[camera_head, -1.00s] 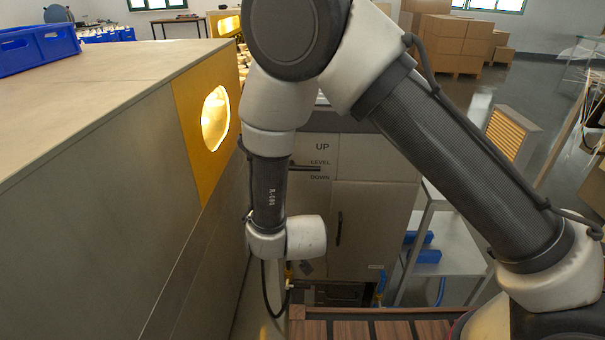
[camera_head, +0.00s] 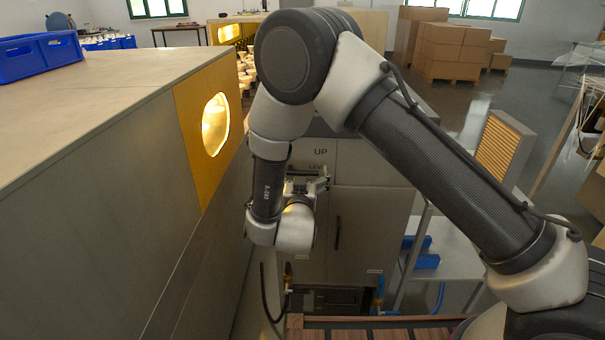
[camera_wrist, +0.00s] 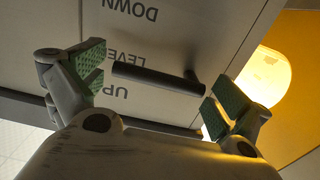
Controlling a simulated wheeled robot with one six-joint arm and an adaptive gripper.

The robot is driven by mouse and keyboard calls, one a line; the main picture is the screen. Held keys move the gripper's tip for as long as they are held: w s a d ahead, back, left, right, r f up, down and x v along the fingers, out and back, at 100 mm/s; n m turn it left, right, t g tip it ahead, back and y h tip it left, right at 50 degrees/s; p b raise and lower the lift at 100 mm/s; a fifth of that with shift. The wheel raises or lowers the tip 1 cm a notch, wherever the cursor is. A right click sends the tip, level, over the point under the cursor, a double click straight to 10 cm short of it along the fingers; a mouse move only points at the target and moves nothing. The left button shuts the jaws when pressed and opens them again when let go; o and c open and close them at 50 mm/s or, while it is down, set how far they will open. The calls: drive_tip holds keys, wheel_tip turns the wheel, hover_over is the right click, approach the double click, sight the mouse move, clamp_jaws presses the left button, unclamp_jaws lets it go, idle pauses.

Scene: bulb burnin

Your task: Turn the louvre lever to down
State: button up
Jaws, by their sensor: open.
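The louvre lever (camera_wrist: 155,80) is a dark bar beside the word LEVEL in the wrist view, where the panel's lettering appears upside down. It lies roughly level across the gap between my fingers. My gripper (camera_wrist: 160,88) is open, with one green-padded finger past each end of the lever; I cannot see either pad gripping it. In the head view my gripper (camera_head: 308,185) is in front of the cabinet panel (camera_head: 350,165), just below the word UP. It hides most of the lever and the lower lettering there.
A grey bench wall with a yellow panel and a glowing round window (camera_head: 215,124) runs close along the left of my arm. A blue crate (camera_head: 38,55) stands on top. A light table (camera_head: 450,245) with blue parts is right of the cabinet. Stacked boxes (camera_head: 455,45) stand far behind.

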drive_tip(key=shift+w, duration=0.35)
drive_tip(key=c, duration=1.4)
drive_tip(key=shift+m, duration=0.3)
drive_tip(key=m, duration=0.1)
drive_tip(key=f+m, duration=0.1)
drive_tip(key=m, duration=0.1)
drive_tip(key=shift+a+f, duration=0.1)
drive_tip(key=shift+a+f+m, duration=0.15)
drive_tip(key=shift+f+m, duration=0.15)
drive_tip(key=shift+m, duration=0.8)
drive_tip(key=shift+a+f+m, duration=0.15)
drive_tip(key=shift+f+m, duration=0.1)
drive_tip(key=shift+m, duration=0.85)
